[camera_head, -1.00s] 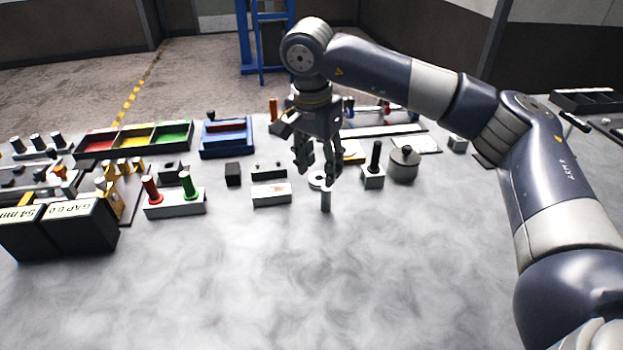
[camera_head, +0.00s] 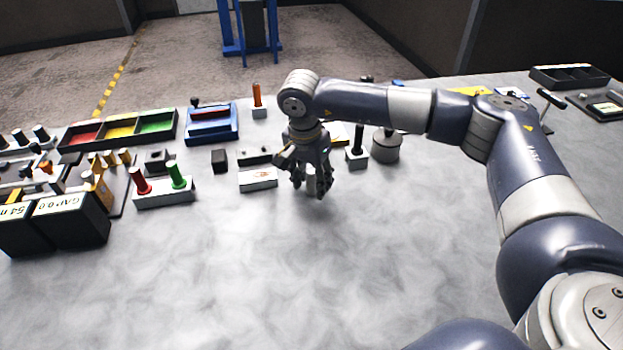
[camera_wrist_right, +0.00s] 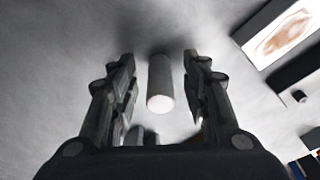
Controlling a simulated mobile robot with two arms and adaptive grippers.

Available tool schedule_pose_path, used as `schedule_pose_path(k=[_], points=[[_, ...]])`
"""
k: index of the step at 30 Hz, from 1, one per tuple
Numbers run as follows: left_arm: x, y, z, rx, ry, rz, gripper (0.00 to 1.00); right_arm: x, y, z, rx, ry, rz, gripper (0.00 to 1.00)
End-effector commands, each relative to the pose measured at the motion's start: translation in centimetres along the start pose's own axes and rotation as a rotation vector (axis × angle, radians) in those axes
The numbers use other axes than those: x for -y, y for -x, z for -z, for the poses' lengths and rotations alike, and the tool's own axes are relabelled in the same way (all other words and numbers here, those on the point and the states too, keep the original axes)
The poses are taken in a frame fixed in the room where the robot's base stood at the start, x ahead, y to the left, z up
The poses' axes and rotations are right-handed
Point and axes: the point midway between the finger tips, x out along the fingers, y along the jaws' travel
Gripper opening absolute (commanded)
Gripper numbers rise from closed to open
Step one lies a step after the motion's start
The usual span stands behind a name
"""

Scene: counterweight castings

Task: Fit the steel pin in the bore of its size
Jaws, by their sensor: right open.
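The steel pin (camera_head: 311,184) stands upright on the table, a plain grey cylinder. My right gripper (camera_head: 312,191) is lowered over it, with its fingers on either side. In the right wrist view the pin (camera_wrist_right: 160,86) stands between the two open fingers (camera_wrist_right: 159,62), with gaps on both sides. A low grey block (camera_head: 254,157) with dark spots on top lies to the left, behind a pale block with a marked face (camera_head: 258,182). I cannot tell which holds the bore of the pin's size. My left gripper is out of view.
A pale block with a red and a green peg (camera_head: 165,197) stands left. A dark cube (camera_head: 219,160), a block with a black peg (camera_head: 357,160) and a round grey weight (camera_head: 386,150) are nearby. Coloured bins (camera_head: 120,132) stand at the back left. The front table is clear.

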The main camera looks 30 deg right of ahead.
Motion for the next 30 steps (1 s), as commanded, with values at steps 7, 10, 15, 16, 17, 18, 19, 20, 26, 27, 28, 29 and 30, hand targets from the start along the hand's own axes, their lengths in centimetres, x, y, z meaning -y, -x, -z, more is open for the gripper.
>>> schedule_pose_path(k=[7,10,15,16,17,18,19,20,26,27,28,29,30], points=[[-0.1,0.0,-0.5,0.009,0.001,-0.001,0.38,0.0,0.0,0.0,0.0,0.0,0.0,0.25],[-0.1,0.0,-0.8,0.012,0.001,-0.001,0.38,0.0,0.0,0.0,0.0,0.0,-0.001,0.03],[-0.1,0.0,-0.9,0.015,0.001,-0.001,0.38,0.0,0.0,0.0,0.0,0.0,0.0,0.0],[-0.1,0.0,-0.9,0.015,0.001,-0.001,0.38,0.0,0.0,0.0,0.0,0.0,0.0,0.0],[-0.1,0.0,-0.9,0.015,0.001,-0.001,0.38,0.0,0.0,0.0,0.0,0.0,0.0,0.0],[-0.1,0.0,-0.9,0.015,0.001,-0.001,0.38,0.0,0.0,0.0,0.0,0.0,0.0,0.0],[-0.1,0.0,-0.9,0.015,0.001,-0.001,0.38,0.0,0.1,0.0,0.0,0.0,0.0,0.0],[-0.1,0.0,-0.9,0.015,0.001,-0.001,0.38,0.0,0.1,0.0,0.0,0.0,0.0,0.0],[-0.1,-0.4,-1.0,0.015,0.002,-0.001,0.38,0.0,0.8,0.1,0.0,0.0,0.001,0.0],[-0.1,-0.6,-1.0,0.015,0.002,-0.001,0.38,0.1,1.2,0.2,0.0,0.0,0.002,0.0],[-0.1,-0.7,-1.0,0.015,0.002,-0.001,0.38,0.1,1.5,0.2,0.0,0.0,0.003,0.0],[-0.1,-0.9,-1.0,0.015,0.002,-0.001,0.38,0.1,1.9,0.3,-0.001,0.001,0.003,0.0],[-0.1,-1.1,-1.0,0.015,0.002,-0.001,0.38,0.2,2.6,0.4,-0.002,0.0,0.005,0.0]])
